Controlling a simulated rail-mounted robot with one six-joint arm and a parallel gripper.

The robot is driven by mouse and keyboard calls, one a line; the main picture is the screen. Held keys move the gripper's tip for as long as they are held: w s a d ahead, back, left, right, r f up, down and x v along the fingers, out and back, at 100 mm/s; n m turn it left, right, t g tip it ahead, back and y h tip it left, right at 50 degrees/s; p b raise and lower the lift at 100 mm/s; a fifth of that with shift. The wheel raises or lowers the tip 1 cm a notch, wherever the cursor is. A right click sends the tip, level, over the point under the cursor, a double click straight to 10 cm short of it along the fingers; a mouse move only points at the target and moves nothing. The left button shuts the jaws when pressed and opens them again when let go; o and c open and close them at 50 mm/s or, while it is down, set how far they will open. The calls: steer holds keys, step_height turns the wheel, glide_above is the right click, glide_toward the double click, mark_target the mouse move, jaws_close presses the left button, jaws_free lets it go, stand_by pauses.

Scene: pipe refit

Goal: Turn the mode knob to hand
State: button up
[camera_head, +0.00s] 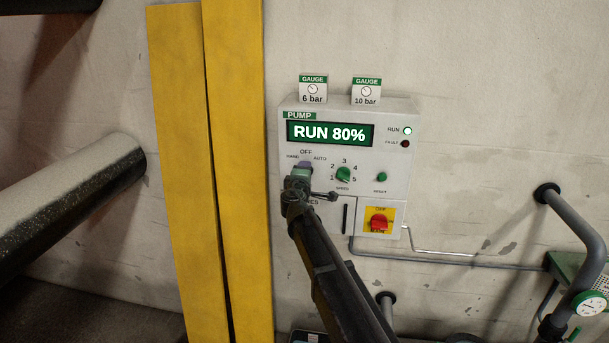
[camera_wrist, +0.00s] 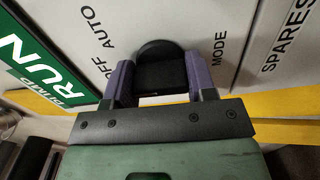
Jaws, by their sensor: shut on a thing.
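The pump panel (camera_head: 395,160) is a light grey box on the wall, with the mode knob's labels HAND, OFF and AUTO at its left. In the wrist view the mode knob (camera_wrist: 160,50) is black and round-topped, and it sits between the two purple fingers of my gripper (camera_wrist: 161,80). The fingers are closed on its sides. In the head view my gripper (camera_head: 304,168) covers the knob just below the labels. Which label the knob points at cannot be told. In the wrist view OFF and AUTO show left of the knob, and HAND is not visible.
The display (camera_head: 330,133) reads RUN 80%, and the RUN lamp (camera_head: 407,131) is lit. A green speed knob (camera_head: 343,174), a green reset button (camera_head: 381,177) and a red switch (camera_head: 379,222) are close on the right. Yellow boards (camera_head: 237,120) stand left of the panel.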

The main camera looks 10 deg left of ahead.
stand_by(0.4)
steer(key=o, duration=0.9)
steer(key=shift+o, duration=0.2)
steer(key=s, duration=1)
steer(key=shift+s+d, duration=0.2)
steer(key=shift+s, duration=0.2)
